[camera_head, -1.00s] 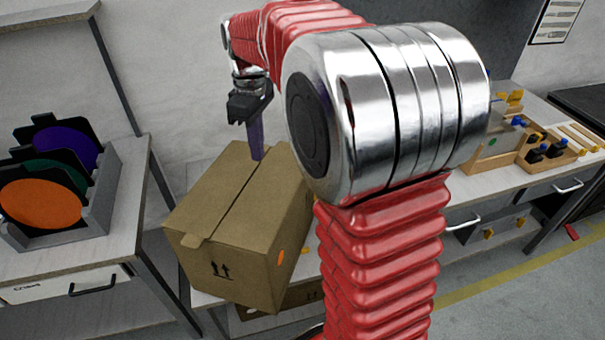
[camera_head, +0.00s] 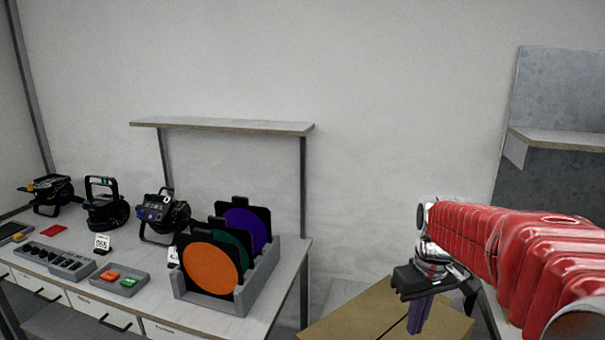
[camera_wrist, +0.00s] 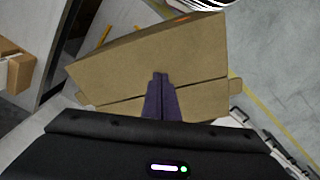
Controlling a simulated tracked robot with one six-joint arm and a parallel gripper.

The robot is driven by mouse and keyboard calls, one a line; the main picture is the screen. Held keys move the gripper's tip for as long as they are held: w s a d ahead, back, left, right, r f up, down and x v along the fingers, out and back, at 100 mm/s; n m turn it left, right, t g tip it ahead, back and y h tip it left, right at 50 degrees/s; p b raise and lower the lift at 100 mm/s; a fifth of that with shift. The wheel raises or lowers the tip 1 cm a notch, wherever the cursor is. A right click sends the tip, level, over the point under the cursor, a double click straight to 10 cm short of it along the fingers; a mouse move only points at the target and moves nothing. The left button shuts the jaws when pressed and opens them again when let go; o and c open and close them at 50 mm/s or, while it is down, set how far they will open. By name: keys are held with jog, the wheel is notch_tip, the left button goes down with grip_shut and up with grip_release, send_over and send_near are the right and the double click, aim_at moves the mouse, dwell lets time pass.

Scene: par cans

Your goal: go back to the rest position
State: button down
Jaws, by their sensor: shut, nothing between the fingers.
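My gripper (camera_head: 419,315) is at the lower right of the head view, at the end of my red-sleeved arm. Its purple fingers point down, over or in front of a brown cardboard box (camera_head: 355,318). In the wrist view, the fingers (camera_wrist: 161,98) are together with nothing between them, and the box (camera_wrist: 120,68) fills the middle behind them. I cannot tell how far the fingertips are from the box top.
A grey rack (camera_head: 262,275) with orange, green and purple filter discs stands on the left bench (camera_head: 220,325). Several black lamps (camera_head: 163,214) stand farther left. An empty wall shelf (camera_head: 225,126) is above. Grey floor (camera_wrist: 275,65) lies beside the box.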

jog(key=s+a+r+m+t, duration=0.1)
jog(key=s+a, duration=0.3)
jog(key=s, duration=0.5)
jog(key=s+a+r+m+t, duration=0.1)
jog(key=s+a+r+t, duration=0.1)
jog(key=s, duration=0.6)
jog(key=shift+s+a+m+t, duration=0.4)
jog(key=shift+a+t, duration=0.5)
jog(key=shift+t, duration=0.1)
jog(key=shift+r, duration=0.1)
